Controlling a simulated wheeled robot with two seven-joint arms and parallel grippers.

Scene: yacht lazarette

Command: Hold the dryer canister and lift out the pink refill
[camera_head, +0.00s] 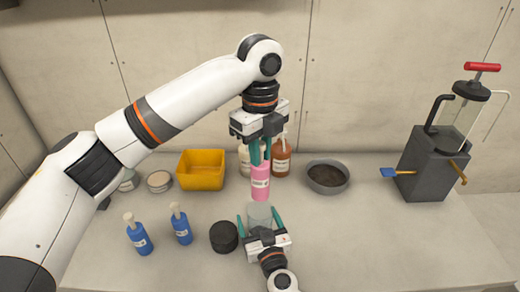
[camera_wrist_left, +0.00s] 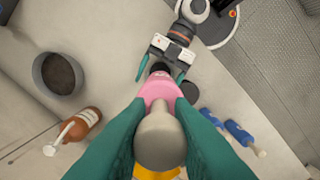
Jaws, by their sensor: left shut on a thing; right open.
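The pink refill (camera_head: 260,183) with a white label is upright above the dryer canister (camera_head: 259,216), a short greyish, see-through cylinder on the table. My left gripper (camera_head: 260,155) points down and is shut on the refill's upper part. In the left wrist view the pink refill (camera_wrist_left: 160,92) shows beyond the left fingers (camera_wrist_left: 160,125), with a rounded grey-beige top nearest the camera. The refill's lower end looks just above the canister's rim; I cannot tell the exact gap. My right gripper (camera_head: 258,213) is open, with one finger on each side of the canister.
A black round lid (camera_head: 223,237) and blue bottles (camera_head: 181,226) stand left of the canister. A yellow bin (camera_head: 202,170), an amber bottle (camera_head: 281,160) and a grey bowl (camera_head: 327,178) stand behind. A pump device (camera_head: 434,160) is at the right. The front right table is clear.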

